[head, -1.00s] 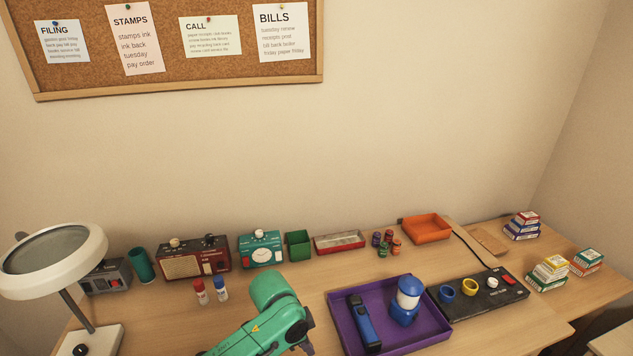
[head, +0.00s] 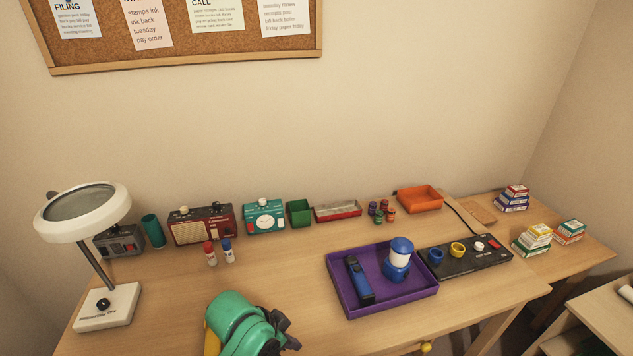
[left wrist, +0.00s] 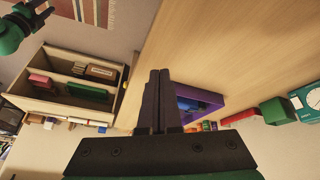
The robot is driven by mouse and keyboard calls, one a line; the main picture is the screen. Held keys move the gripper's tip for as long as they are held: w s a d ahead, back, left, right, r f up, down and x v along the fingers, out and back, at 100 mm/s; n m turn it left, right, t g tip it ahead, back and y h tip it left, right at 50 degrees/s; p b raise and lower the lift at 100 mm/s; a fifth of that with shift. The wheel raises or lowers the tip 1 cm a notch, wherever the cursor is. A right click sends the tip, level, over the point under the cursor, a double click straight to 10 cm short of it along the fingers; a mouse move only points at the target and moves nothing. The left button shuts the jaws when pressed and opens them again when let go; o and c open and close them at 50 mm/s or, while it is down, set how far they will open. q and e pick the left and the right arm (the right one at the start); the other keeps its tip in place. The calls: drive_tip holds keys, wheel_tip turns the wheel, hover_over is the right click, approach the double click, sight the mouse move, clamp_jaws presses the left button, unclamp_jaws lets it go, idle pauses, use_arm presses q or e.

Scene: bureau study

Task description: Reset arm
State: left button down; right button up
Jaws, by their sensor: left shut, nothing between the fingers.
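My left gripper (head: 281,326) is at the bottom of the head view, above the front of the desk, left of the purple tray (head: 346,306). In the left wrist view its two dark fingers (left wrist: 160,100) lie together, shut and empty. Most of it is hidden behind its green arm in the head view. A green arm part with a dark end (left wrist: 38,12), seemingly my right arm, shows small in the corner of the left wrist view; its jaws are too small to read.
The purple tray holds a blue flashlight (head: 359,280) and a blue-white lantern (head: 398,259). A magnifier lamp (head: 107,307) stands left, with red and blue capped bottles (head: 218,254) behind my arm. Radios, small bins and an orange tray (head: 420,200) line the wall.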

use_arm(q)
drive_tip(key=s+a+n+y, duration=0.2)
drive_tip(key=s+a+n, duration=0.25)
drive_tip(key=a, duration=0.45)
drive_tip(key=s+a+n+y, duration=0.25)
drive_tip(key=s+a, duration=0.35)
drive_tip(key=a, duration=0.3)
wheel_tip(320, 180, down, 24)
drive_tip(key=s, duration=0.2)
drive_tip(key=s+a+f+g, duration=0.1)
drive_tip(key=s+a+f, duration=0.1)
drive_tip(key=s+f, duration=1.2)
drive_tip(key=s, duration=0.2)
drive_tip(key=shift+s+a+f+g, duration=0.2)
drive_tip(key=shift+s+a+g, duration=0.1)
drive_tip(key=shift+g, duration=0.1)
